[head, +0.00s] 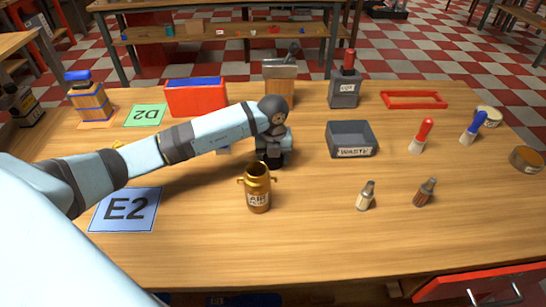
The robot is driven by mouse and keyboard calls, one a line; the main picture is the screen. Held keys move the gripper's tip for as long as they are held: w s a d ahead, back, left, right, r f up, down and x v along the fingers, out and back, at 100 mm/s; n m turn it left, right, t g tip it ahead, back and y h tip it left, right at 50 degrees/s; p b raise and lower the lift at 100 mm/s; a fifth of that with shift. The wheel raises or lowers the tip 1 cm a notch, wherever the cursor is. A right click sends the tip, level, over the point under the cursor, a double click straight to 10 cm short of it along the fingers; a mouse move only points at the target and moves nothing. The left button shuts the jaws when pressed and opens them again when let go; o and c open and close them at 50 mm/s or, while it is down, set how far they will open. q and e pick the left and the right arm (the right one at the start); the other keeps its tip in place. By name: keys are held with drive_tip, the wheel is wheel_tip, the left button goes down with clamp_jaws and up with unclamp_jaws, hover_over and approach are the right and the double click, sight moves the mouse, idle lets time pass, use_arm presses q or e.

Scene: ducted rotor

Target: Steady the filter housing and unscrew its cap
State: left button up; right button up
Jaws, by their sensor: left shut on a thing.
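The filter housing (257,192) is a brass, upright can with a white AIR label and a small lug on each side. It stands on the wooden table in front of my left gripper. Its top shows a round rim with a dark middle; I cannot make out a separate cap. My left gripper (267,163) points down at the far side of the housing's top and is shut on it; the fingertips are partly hidden behind the housing. My right gripper is not in view.
A dark WASTE tray (351,140) stands right of my gripper. Two small bottles (366,195) (425,192) and a red-handled tool (422,136) stand to the right. A blue E2 mat (125,209) lies left. The table's front middle is clear.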

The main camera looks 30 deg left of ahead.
use_arm(q)
drive_tip(key=o, duration=1)
drive_tip(key=shift+f, duration=0.1)
wheel_tip(320, 180, up, 12)
drive_tip(key=shift+r+p, duration=0.2)
drive_tip(key=shift+p, duration=0.45)
drive_tip(key=shift+d, duration=0.1)
